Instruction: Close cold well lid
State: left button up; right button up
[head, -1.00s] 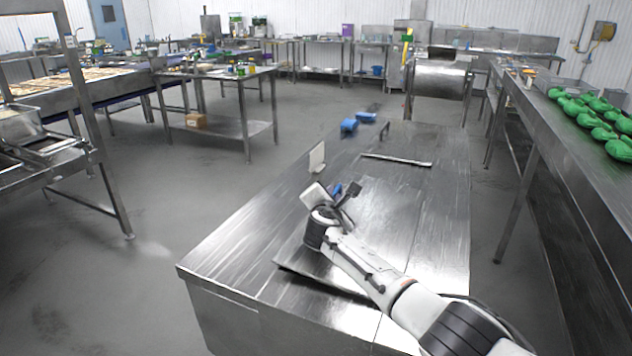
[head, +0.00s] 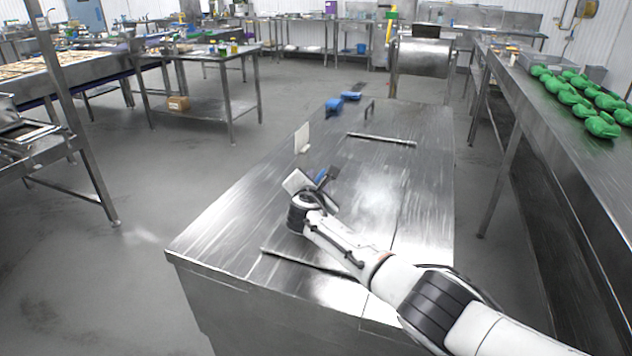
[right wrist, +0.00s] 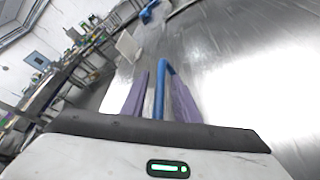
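The cold well lid (head: 350,240) is a flat metal panel on the long steel counter (head: 215,225). Its near-left edge shows as a dark line and it looks level or almost level with the top. My right gripper (head: 318,180) is low over the left side of the counter, its arm reaching across the panel. In the right wrist view, a bent blue handle (right wrist: 160,90) stands between the two purple fingers. The fingers are apart, with a narrow gap beside the handle. Whether the handle belongs to this lid is unclear. My left gripper is not in view.
A small white upright plate (head: 302,138) stands at the counter's left edge. A metal bar (head: 381,139) and a dark handle (head: 369,110) are farther back. Blue items (head: 334,105) lie near the far end. A side counter with green bags (head: 575,95) runs along the right.

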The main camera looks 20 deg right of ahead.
jog(key=shift+s+f, duration=0.15)
jog(key=shift+s, duration=0.05)
jog(key=shift+s+a+r+p, duration=0.25)
jog(key=shift+s+p, duration=0.25)
jog(key=shift+p, duration=0.15)
jog(key=p+v, duration=0.1)
jog(key=v, duration=0.6)
jog(key=shift+s+a+r+p, duration=0.15)
jog(key=shift+s+p, duration=0.15)
jog(key=shift+p, duration=0.1)
jog(key=shift+s+a+r, duration=0.2)
jog(key=shift+s, duration=0.3)
